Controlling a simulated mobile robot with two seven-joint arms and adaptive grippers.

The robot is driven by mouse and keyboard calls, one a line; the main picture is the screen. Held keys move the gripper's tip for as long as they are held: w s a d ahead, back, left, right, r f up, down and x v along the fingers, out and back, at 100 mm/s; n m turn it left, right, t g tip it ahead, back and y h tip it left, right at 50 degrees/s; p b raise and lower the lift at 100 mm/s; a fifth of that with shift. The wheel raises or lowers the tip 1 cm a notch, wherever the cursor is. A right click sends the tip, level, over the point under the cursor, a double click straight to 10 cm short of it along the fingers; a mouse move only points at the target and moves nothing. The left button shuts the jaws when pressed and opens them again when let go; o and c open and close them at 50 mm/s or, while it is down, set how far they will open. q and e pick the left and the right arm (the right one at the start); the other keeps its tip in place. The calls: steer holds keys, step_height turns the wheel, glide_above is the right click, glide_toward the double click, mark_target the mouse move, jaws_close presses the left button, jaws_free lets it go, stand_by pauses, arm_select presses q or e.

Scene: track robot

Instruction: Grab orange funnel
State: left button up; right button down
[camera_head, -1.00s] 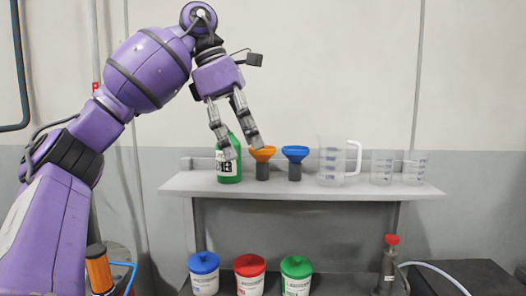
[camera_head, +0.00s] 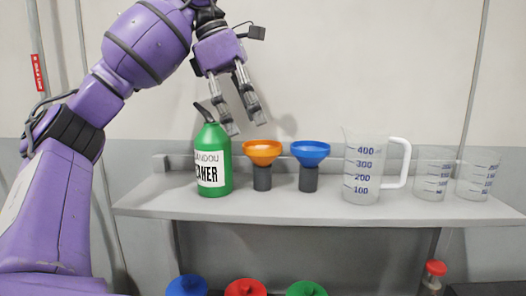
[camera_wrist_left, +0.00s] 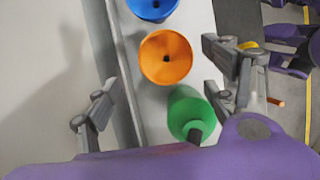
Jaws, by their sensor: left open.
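The orange funnel (camera_head: 262,152) sits upright in a dark holder on the grey shelf, between the green bottle and the blue funnel. My left gripper (camera_head: 246,128) is open and empty. In the head view its fingers point down, just above and slightly left of the orange funnel. In the left wrist view the orange funnel (camera_wrist_left: 166,57) shows from above, beyond and between the two spread fingers (camera_wrist_left: 165,85). The fingers do not appear to touch it. My right gripper is not in view.
The green bottle (camera_head: 213,160) stands close left of the orange funnel, and the blue funnel (camera_head: 310,152) close right. A large measuring jug (camera_head: 362,165) and two clear beakers stand farther right on the shelf (camera_head: 270,206). Blue, red and green lids show below.

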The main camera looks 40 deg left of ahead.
mark_target(260, 146)
arm_select(q)
steer(key=x, duration=0.2)
steer(key=b+x, duration=0.1)
steer(key=x, duration=0.1)
steer(key=b+x, duration=0.1)
steer(key=x, duration=0.1)
steer(key=shift+s+d+f, duration=0.2)
steer(key=shift+d+f, duration=0.05)
steer(key=shift+f, duration=0.15)
steer(key=shift+w+d+f, duration=0.1)
steer(key=shift+f, duration=0.15)
steer(key=shift+d, duration=0.1)
steer(key=c, duration=0.8)
steer(key=shift+c, duration=0.8)
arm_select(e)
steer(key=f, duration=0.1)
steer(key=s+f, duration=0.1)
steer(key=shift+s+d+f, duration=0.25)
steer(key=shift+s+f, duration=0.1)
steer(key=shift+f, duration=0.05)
